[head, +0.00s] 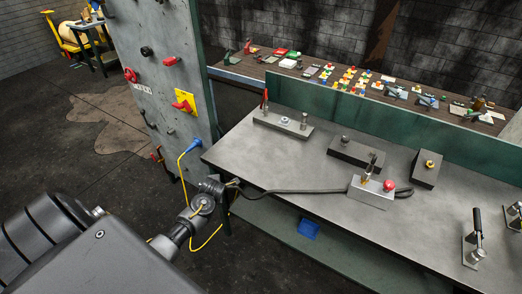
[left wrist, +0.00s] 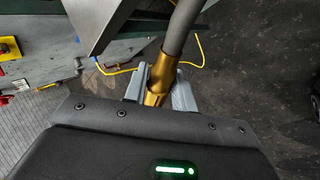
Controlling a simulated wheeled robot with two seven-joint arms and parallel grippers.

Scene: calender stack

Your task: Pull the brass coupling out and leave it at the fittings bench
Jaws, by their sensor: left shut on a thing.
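In the left wrist view the brass coupling (left wrist: 160,78) sits between the two grey fingers of my left gripper (left wrist: 156,92), which is shut on it. A thick grey hose (left wrist: 183,35) runs from the coupling to the top of the view. In the head view my left gripper (head: 226,186) is at the near left corner of the grey-topped bench (head: 265,165), and the coupling is too small there to make out clearly. The dark hose (head: 300,191) runs from there across the bench to a small metal box with a red button (head: 389,185). My right gripper is not in view.
A grey panel cabinet (head: 165,60) with red handles stands left of the bench. A yellow cable (head: 181,167) hangs from its blue plug (head: 194,146) close to my left arm. Blocks with fittings (head: 430,168) stand on the bench. A back table (head: 270,64) holds small parts.

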